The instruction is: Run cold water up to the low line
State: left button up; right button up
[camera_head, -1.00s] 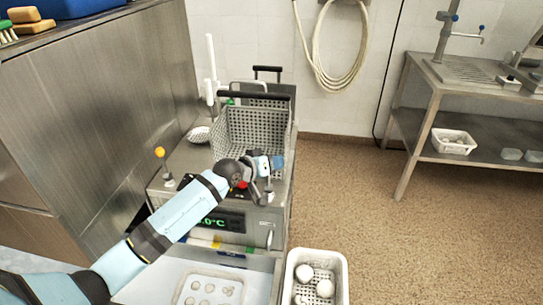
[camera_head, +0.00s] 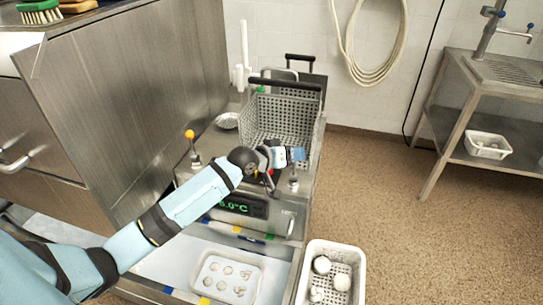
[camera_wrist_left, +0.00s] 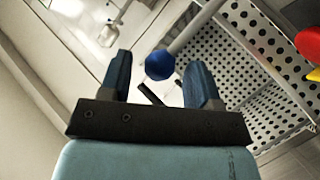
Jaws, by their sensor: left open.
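A lever with a blue ball knob (camera_wrist_left: 160,65) stands at the front right of the steel basin unit (camera_head: 222,178). My left gripper (camera_head: 296,154) is at the top of this lever. In the left wrist view the open fingers (camera_wrist_left: 162,82) lie on either side below the knob, with a gap visible around it. A second lever with an orange ball knob (camera_head: 189,134) stands upright at the unit's left. Perforated baskets with black handles, the nearer one (camera_head: 280,122) in front, sit behind the gripper. No water or low line can be made out. My right gripper is out of view.
A green temperature display (camera_head: 243,206) is on the unit's front, partly hidden by my arm. A tall steel cabinet (camera_head: 130,85) stands close on the left. A white basket with pale round items (camera_head: 352,250) stands at the front right. Open floor lies to the right.

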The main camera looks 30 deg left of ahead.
pick_arm(q)
jog(key=v, duration=1)
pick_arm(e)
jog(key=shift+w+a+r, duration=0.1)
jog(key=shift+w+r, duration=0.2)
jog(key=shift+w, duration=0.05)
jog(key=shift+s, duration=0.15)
pick_arm(q)
jog(key=s+d+f+m+g+y, duration=0.1)
jog(key=s+d+f+m, duration=0.1)
jog(key=s+d+f, duration=0.75)
jog(key=s+d+f+m+g+y, duration=0.15)
jog(key=s+d+f, duration=0.25)
jog(key=s+f, duration=1.05)
notch_tip(320, 180, up, 15)
jog(key=s+m+p, duration=0.1)
jog(key=p, duration=1.5)
jog(key=shift+s+a+r, duration=0.25)
jog(key=shift+s+a, duration=0.1)
jog(key=shift+a, duration=0.05)
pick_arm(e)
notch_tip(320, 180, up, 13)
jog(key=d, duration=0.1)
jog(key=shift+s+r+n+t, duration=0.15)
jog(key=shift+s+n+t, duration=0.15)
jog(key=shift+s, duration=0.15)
